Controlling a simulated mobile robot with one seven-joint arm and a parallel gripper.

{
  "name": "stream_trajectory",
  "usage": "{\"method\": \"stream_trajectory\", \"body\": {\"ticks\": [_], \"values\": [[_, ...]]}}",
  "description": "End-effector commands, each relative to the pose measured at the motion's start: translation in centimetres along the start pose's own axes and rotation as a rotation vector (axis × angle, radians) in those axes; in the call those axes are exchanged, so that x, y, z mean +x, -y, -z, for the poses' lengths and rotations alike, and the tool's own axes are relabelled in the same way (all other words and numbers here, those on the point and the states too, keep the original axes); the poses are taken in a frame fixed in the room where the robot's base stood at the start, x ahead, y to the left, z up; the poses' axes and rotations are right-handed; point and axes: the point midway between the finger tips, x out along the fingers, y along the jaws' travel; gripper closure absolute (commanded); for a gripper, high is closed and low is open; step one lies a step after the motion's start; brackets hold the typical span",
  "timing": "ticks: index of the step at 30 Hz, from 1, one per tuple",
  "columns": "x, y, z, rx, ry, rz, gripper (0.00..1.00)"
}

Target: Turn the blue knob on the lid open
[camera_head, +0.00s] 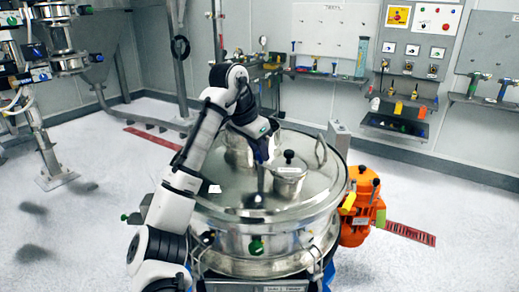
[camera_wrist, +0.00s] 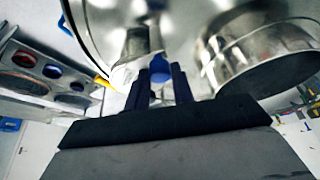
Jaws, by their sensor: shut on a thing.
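The steel lid (camera_head: 312,195) covers the round sifter (camera_head: 228,245) in front of me. My gripper (camera_head: 260,168) points down at the middle of the lid. In the wrist view the blue knob (camera_wrist: 160,68) sits between the two dark fingers of my gripper (camera_wrist: 158,80), which are shut on it. The knob stands by a shiny steel fitting (camera_wrist: 137,45). In the head view I cannot make out the knob apart from my gripper, and I cannot tell how far it is turned.
A small steel pot with a black knob (camera_head: 289,178) stands on the lid, close right of my gripper. A curved handle (camera_head: 321,150) rises behind it. An orange motor (camera_head: 356,228) is at the sifter's right side. Tool shelves (camera_head: 400,125) line the back wall.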

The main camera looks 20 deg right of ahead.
Motion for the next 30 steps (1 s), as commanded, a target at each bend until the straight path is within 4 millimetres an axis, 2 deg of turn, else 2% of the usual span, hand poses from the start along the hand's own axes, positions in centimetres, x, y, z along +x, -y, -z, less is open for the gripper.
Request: {"method": "stream_trajectory", "body": {"ticks": [18,30], "values": [[-0.15,0.39,0.19,0.525,0.000,-0.214,0.99],[-0.08,0.47,0.26,0.739,0.000,-0.303,0.99]]}}
